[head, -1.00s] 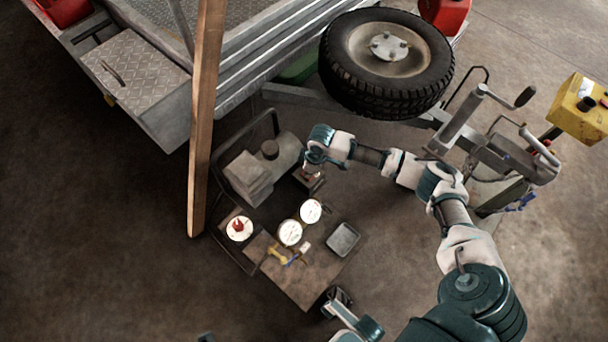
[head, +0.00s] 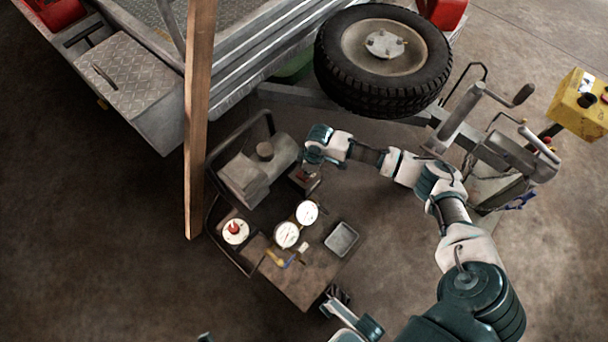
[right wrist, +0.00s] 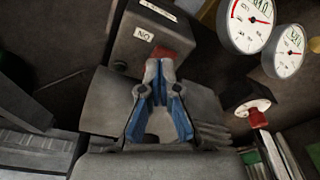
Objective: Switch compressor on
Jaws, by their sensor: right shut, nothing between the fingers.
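The compressor (head: 243,182) stands on the floor at the middle left of the head view, a grey unit with a dark frame and a panel with two white gauges. In the right wrist view its grey switch box (right wrist: 128,45) has an upside-down "ON" label and a red switch (right wrist: 170,53). My right gripper (right wrist: 158,64) is shut and empty, its blue fingertips at the red switch. Whether they touch it, and the switch's position, I cannot tell. In the head view my right gripper (head: 308,174) is over the switch box, partly hidden by its wrist.
A wooden post (head: 198,120) rises just left of the compressor. A trailer (head: 140,85) with a spare wheel (head: 385,55) stands behind. A yellow control box (head: 578,103) is at the right. A small tray (head: 341,239) sits on the panel. The floor at lower left is clear.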

